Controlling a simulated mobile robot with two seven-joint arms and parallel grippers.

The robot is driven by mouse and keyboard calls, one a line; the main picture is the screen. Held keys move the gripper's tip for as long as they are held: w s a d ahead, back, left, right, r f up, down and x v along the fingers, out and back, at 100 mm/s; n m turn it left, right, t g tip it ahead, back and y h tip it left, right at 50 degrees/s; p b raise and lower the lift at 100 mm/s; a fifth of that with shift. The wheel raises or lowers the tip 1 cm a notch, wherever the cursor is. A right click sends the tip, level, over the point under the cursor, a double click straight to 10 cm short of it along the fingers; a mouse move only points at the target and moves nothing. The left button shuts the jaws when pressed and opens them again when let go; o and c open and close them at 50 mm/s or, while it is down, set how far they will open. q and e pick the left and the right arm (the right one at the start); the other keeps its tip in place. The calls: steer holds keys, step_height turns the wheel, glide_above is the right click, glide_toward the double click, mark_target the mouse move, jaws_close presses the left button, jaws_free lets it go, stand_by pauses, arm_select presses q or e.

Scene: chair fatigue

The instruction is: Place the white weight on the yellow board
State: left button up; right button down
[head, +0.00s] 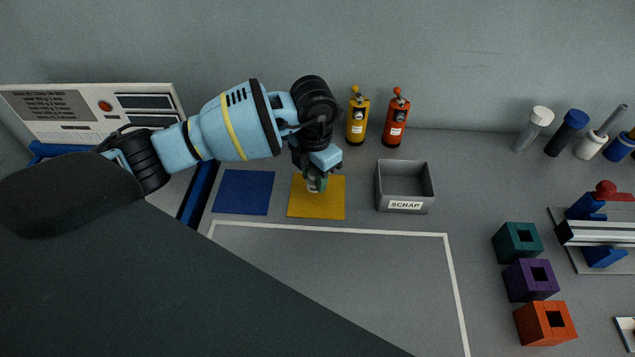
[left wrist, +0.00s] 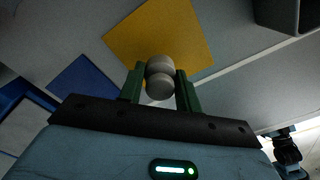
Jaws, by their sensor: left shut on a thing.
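The white weight (left wrist: 160,82) is a pale rounded piece between the green fingers of my left gripper (left wrist: 160,92). In the head view my left gripper (head: 316,182) is over the yellow board (head: 303,207), shut on the weight, which is mostly hidden there. The yellow board also shows in the left wrist view (left wrist: 190,35), behind the weight. I cannot tell whether the weight touches the board. My right gripper is not in view.
A blue board (head: 243,193) lies left of the yellow one. A grey scrap bin (head: 404,170) stands to the right. A yellow bottle (head: 357,118) and an orange bottle (head: 395,120) stand behind. Coloured blocks (head: 530,280) sit at the right. The white-outlined area in front is clear where visible.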

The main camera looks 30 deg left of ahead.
arm_select(q)
steer(key=shift+w, duration=0.1)
steer(key=shift+w+d, duration=0.15)
steer(key=shift+w, duration=0.1)
steer(key=shift+f, duration=1.95)
steer(key=o, duration=1.1)
steer(key=shift+c, duration=0.2)
steer(key=shift+r, duration=0.15)
step_height(320, 180, up, 12)
steer(key=shift+r+p, duration=0.1)
steer(key=shift+p, duration=0.2)
